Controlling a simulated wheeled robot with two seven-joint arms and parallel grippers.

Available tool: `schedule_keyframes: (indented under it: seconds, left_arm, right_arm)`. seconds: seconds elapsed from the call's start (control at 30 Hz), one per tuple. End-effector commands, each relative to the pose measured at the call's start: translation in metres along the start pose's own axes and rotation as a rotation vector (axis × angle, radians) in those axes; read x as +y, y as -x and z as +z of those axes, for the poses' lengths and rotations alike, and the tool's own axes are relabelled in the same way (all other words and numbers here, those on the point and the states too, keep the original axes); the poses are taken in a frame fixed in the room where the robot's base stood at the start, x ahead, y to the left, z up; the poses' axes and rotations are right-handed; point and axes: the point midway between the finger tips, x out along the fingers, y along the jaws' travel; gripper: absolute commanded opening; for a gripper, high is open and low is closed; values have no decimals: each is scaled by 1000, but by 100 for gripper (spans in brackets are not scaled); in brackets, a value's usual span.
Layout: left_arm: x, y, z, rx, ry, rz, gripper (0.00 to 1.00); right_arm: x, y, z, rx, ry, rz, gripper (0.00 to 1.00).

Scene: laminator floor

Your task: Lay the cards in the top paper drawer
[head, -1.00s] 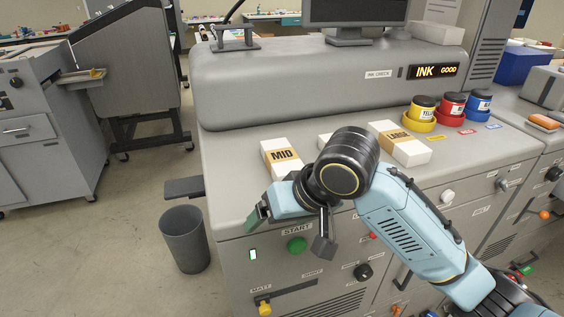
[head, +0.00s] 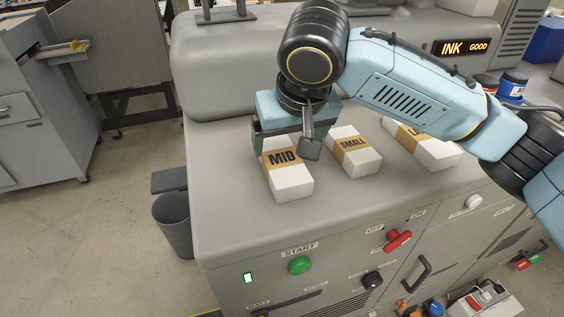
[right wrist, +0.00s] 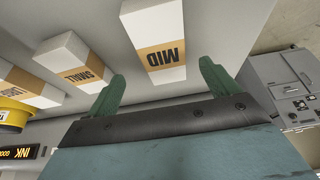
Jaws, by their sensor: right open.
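A white pack with a tan band marked MID (head: 293,186) lies on the grey machine top (head: 235,215); it also shows in the right wrist view (right wrist: 155,40). A SMALL pack (head: 362,164) and a larger pack (head: 440,153), its label partly covered by my arm, lie to its right. My right gripper (head: 290,142) is open and empty over the far end of the MID pack. In the right wrist view its fingers (right wrist: 163,78) are spread wide, with the near end of that pack between them and gaps either side. I cannot identify the top paper drawer. My left gripper is out of view.
The machine front has a green START button (head: 300,265), a red handle (head: 398,240) and a dark door handle (head: 413,275). A raised grey housing (head: 215,75) stands behind the packs. A grey bin (head: 174,225) stands on the floor at left.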

Motion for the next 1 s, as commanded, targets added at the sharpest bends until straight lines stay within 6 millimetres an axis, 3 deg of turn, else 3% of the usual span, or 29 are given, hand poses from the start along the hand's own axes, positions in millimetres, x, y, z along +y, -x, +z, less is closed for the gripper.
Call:
schedule_keyframes:
  seconds: [0.13, 0.27, 0.4, 0.6, 0.87, 1.0]
  left_arm:
    - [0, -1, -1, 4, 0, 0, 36]
    - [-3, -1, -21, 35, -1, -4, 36]
    - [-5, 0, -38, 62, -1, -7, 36]
    - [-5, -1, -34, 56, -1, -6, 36]
    - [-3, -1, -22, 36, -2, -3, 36]
    - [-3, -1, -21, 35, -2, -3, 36]
  right_arm:
    - [0, -16, 0, 1, 0, -1, 87]
    - [-1, -24, 0, 0, 1, 0, 87]
    - [-4, -44, 0, -1, 1, 0, 87]
    - [-4, -68, 1, 0, 1, -1, 87]
    - [-4, -72, 0, 1, 2, -2, 87]
    - [-5, -71, 0, 1, 2, -2, 72]
